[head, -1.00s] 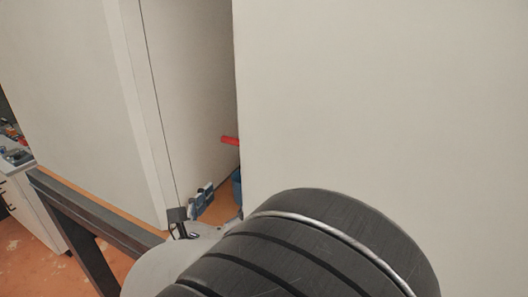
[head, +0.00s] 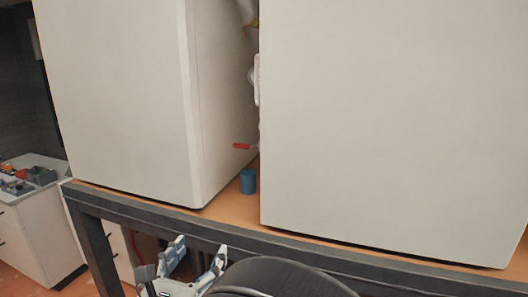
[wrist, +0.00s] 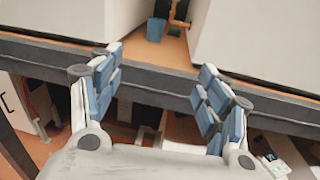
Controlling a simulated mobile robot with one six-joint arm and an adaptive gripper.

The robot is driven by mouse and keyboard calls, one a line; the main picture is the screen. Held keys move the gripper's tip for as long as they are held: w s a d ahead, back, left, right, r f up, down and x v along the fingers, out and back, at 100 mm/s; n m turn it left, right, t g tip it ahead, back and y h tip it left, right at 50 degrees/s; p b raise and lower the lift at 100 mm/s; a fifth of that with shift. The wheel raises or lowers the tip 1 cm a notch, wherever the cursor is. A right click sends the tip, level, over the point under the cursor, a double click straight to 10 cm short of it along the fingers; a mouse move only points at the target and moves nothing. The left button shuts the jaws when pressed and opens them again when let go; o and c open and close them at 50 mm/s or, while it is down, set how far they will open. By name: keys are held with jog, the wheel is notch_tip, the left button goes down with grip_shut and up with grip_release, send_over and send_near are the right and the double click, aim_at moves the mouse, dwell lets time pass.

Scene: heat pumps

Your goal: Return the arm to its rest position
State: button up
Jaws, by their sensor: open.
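My gripper (head: 198,262) is open and empty in the head view, low in the picture in front of the dark bench edge. My dark arm link covers part of the bottom of that view. In the wrist view my gripper (wrist: 158,95) shows two spread fingers with blue pads and nothing between them. The bench rail (wrist: 170,66) runs across behind the fingers.
Two large white cabinets, the left one (head: 120,90) and the right one (head: 400,120), stand on the bench (head: 320,249). A blue cup (head: 248,181) and a red handle (head: 242,146) show in the gap. A side counter (head: 30,230) holds small items at left.

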jog(key=s+d+f+m+g+h, duration=0.1)
jog(key=s+d+m+g+h, duration=0.15)
jog(key=d+m+g, duration=0.7)
jog(key=s+d+m+h, duration=0.2)
jog(key=d+m+h, duration=0.15)
jog(key=d, duration=1.25)
jog(key=s+d+f+m+g+y, duration=0.2)
jog(key=s+d+m, duration=0.1)
jog(key=s+m, duration=0.3)
jog(key=s+d+f+m+g+y, duration=0.25)
jog(key=s+d+m, duration=0.2)
jog(key=s, duration=0.25)
jog(key=s+a+m+t+y, duration=0.1)
jog(key=s+a+m+y, duration=0.3)
jog(key=m, duration=0.5)
jog(key=shift+s+a+r+y, duration=0.2)
jog(key=shift+a+r+y, duration=0.05)
jog(key=shift+a+y, duration=0.45)
jog(key=shift+c, duration=0.2)
